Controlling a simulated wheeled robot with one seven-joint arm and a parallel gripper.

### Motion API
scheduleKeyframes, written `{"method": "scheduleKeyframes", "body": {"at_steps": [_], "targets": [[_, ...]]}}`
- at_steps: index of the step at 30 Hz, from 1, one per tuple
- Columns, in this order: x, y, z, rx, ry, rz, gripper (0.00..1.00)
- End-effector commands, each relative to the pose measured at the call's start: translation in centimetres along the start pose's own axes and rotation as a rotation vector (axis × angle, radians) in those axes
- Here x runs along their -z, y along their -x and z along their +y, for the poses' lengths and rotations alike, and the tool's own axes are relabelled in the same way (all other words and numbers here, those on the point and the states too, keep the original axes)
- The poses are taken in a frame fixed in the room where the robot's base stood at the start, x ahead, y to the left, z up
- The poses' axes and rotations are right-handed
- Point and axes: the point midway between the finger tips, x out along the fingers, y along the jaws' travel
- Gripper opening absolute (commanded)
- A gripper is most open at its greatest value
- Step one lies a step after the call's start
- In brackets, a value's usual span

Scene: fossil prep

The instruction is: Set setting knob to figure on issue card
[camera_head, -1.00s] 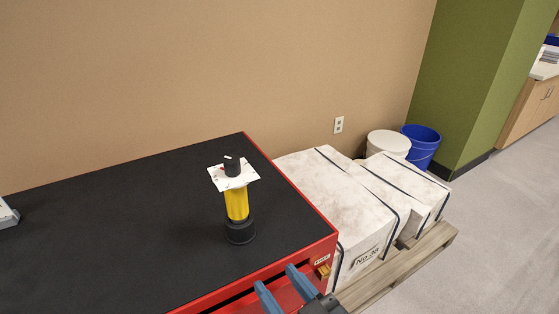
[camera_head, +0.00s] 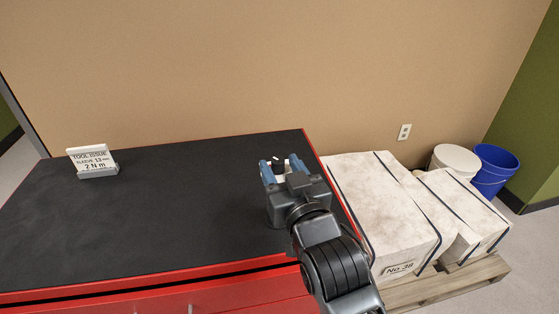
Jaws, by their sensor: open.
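The issue card (camera_head: 92,159) stands in a grey holder at the left of the black bench top. It reads "TOOL ISSUE", a sleeve line that looks like 13 mm, and "2 N m". My gripper (camera_head: 281,163) is open over the right part of the bench, its blue fingers to either side of the dark setting knob (camera_head: 278,159). Only a small part of the knob shows. I cannot tell whether the fingers touch it. My gripper and arm hide the yellow body and black base below, and the knob's setting cannot be read.
The red cabinet (camera_head: 150,287) has a clear black top (camera_head: 180,215) between card and gripper. White strapped blocks (camera_head: 380,205) sit on a wooden pallet (camera_head: 450,285) to the right. A white bucket (camera_head: 455,158) and a blue bin (camera_head: 495,170) stand behind them.

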Motion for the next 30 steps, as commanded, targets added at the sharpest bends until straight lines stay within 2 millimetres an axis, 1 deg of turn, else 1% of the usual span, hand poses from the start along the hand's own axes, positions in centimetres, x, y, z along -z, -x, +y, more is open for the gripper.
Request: {"method": "scheduleKeyframes", "body": {"at_steps": [1,3,6,15,30], "targets": [[0.1,-0.7,0.0,0.000,0.000,0.000,0.50],[0.1,-1.3,0.0,0.000,0.000,0.000,0.50],[0.0,-1.8,0.0,0.000,0.000,0.000,0.50],[0.0,-2.0,0.0,0.000,0.000,0.000,0.49],[0.0,-1.9,0.0,0.000,-0.001,0.000,0.01]]}}
